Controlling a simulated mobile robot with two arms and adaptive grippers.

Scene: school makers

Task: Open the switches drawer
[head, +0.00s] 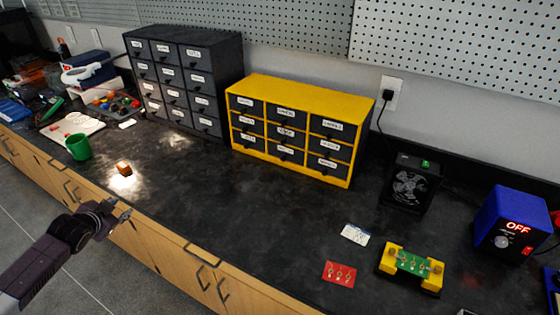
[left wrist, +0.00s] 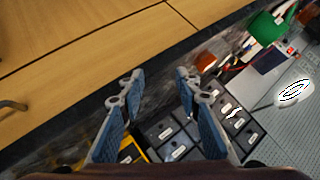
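A yellow cabinet (head: 299,91) with dark labelled drawers stands against the wall in the middle of the bench. A taller black cabinet (head: 222,62) with labelled drawers stands to its left. All visible drawers look shut; I cannot read which label says switches. My left gripper (head: 121,209) is at the bench's front edge, left of and well in front of both cabinets. In the left wrist view my left gripper (left wrist: 158,84) has its fingers apart with nothing between them. Drawer fronts of the black cabinet (left wrist: 228,112) show beyond the fingers there. My right gripper is out of view.
A green cup (head: 78,147) and a small orange-brown block (head: 124,168) sit on the left of the bench. A fan (head: 411,184), a blue power box (head: 513,222), a yellow fixture (head: 411,266) and a red card (head: 340,272) are at right. The bench before the yellow cabinet is clear.

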